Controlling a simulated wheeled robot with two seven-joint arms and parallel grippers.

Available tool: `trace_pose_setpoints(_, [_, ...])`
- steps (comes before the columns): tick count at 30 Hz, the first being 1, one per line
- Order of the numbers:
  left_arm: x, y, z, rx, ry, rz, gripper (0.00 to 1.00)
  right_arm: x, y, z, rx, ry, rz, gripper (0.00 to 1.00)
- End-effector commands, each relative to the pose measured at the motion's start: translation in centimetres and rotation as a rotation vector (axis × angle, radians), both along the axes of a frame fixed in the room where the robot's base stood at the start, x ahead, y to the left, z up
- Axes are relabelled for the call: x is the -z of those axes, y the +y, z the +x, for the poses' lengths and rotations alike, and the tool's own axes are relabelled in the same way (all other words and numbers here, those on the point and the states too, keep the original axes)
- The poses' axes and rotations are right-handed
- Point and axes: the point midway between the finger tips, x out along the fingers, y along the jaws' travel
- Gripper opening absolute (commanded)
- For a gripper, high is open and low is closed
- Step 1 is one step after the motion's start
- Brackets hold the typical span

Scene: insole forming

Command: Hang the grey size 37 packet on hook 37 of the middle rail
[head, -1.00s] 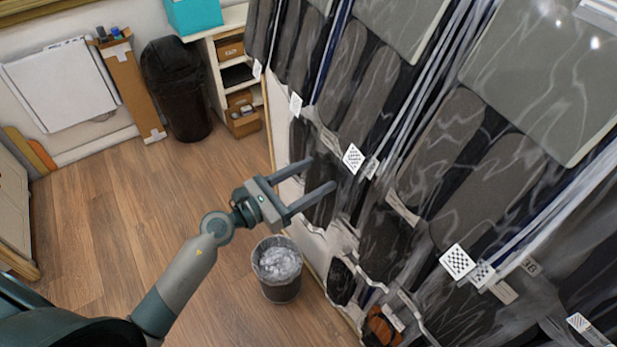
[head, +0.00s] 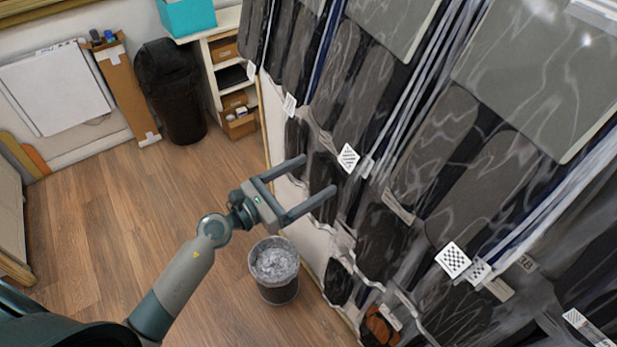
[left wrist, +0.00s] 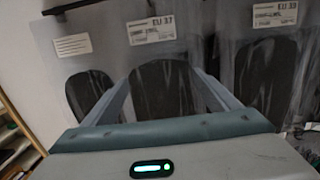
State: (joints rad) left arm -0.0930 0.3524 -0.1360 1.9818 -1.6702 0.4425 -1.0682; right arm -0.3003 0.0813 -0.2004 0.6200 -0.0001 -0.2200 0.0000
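In the left wrist view, a clear packet with a dark grey insole (left wrist: 163,92) hangs straight ahead, its white label (left wrist: 150,30) reading EU 37. My left gripper (head: 320,174) is open and empty in front of the hanging packets at the left part of the rack. In the left wrist view its two fingers (left wrist: 164,82) point at the EU 37 packet, one towards each side of the insole. I cannot tell whether they touch the plastic. The hook and rail above this packet are out of the wrist view. My right gripper is not in view.
Packets with insoles (head: 435,150) crowd the rack on the right. The wrist view shows another labelled packet (left wrist: 268,75) to the right and one (left wrist: 85,95) to the left. A waste bin (head: 275,285) stands below the gripper, with open wooden floor (head: 110,220) to the left.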

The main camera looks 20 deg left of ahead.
Motion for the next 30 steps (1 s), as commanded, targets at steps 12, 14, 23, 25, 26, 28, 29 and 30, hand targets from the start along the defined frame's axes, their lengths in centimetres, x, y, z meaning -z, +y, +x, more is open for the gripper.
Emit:
trace_pose_setpoints(12, [0.1, 0.2, -0.2, 0.0, 0.001, 0.001, 0.82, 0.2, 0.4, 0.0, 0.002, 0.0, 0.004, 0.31])
trace_pose_setpoints(14, [0.2, 0.4, -0.4, -0.001, 0.002, 0.001, 0.82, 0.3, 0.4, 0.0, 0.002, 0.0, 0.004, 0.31])
trace_pose_setpoints(23, [0.7, 2.6, -3.4, 0.0, 0.001, 0.003, 0.82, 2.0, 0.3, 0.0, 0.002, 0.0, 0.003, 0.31])
trace_pose_setpoints(25, [0.8, 3.4, -4.4, 0.001, 0.002, 0.002, 0.82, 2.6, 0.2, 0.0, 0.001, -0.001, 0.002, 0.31])
trace_pose_setpoints(26, [0.8, 3.8, -4.9, 0.001, 0.001, 0.003, 0.82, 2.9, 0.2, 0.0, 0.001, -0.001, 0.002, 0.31])
trace_pose_setpoints(28, [1.0, 4.6, -6.0, 0.001, 0.002, 0.002, 0.82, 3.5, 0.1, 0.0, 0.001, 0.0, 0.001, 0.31])
trace_pose_setpoints(29, [1.0, 5.0, -6.5, 0.0, 0.003, 0.003, 0.82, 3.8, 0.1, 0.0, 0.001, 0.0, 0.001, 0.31])
trace_pose_setpoints(30, [1.0, 5.4, -7.1, 0.002, 0.002, 0.003, 0.82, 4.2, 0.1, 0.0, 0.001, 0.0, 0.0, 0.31])
